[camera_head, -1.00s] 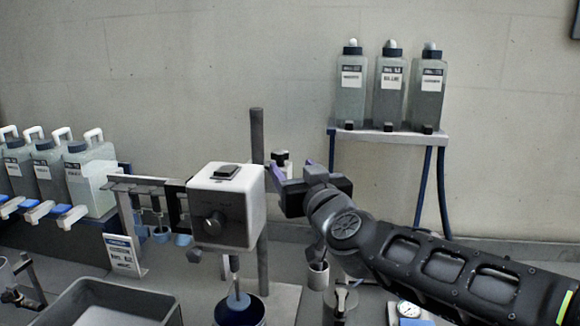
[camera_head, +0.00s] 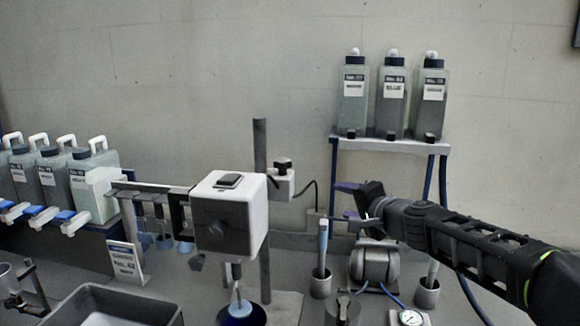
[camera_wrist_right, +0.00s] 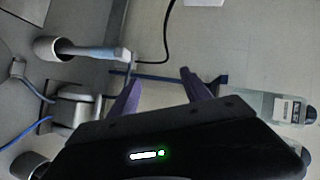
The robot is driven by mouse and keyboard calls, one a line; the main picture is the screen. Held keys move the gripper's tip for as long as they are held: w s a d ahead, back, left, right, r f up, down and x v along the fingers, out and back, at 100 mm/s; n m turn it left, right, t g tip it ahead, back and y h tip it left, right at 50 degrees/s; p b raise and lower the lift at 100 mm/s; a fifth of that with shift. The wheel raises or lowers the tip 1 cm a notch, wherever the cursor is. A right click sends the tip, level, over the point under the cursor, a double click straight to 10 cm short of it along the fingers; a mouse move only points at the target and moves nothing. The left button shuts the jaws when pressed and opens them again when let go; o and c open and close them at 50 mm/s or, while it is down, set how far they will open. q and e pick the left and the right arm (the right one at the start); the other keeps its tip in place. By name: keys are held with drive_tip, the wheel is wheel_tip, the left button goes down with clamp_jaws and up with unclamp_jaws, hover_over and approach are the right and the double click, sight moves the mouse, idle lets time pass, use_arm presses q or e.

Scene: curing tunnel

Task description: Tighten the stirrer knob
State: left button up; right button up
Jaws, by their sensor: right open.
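The stirrer is a white box-shaped motor head (camera_head: 240,182) with a dark front face and a round dark dial (camera_head: 216,228). It hangs by a grey post (camera_head: 260,140), its shaft above a dark blue pot (camera_head: 240,314). On the post's right side sits a white clamp block (camera_head: 286,183) with a black knob (camera_head: 283,163) on top. My right gripper (camera_head: 341,203) is open and empty, to the right of the clamp and apart from it. Its purple fingers also show in the right wrist view (camera_wrist_right: 160,72), with nothing between them. My left gripper is out of view.
A shelf (camera_head: 385,144) with three bottles stands behind my right arm. Below the gripper are a grey round-bodied device (camera_head: 374,264) and a holder with a white-blue handle (camera_head: 321,288). A black cable (camera_head: 311,185) runs from the clamp. A grey bin (camera_head: 175,312) is front left.

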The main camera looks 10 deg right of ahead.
drive_tip(key=a+r+m+y, duration=0.3)
drive_tip(key=r+m+y, duration=0.15)
drive_tip(key=m, duration=0.35)
drive_tip(key=m+g+y, duration=0.1)
drive_tip(key=m+y, duration=0.4)
drive_tip(key=m, duration=0.2)
approach(290, 167)
drive_tip(key=shift+x, duration=1.2)
drive_tip(key=shift+a+r, duration=0.15)
drive_tip(key=p+x, duration=0.2)
drive_tip(key=x, duration=0.4)
drive_tip(key=shift+w+a, duration=0.15)
drive_tip(key=shift+w, duration=0.1)
drive_tip(key=shift+w+a, duration=0.35)
drive_tip(key=shift+w, duration=0.1)
clamp_jaws()
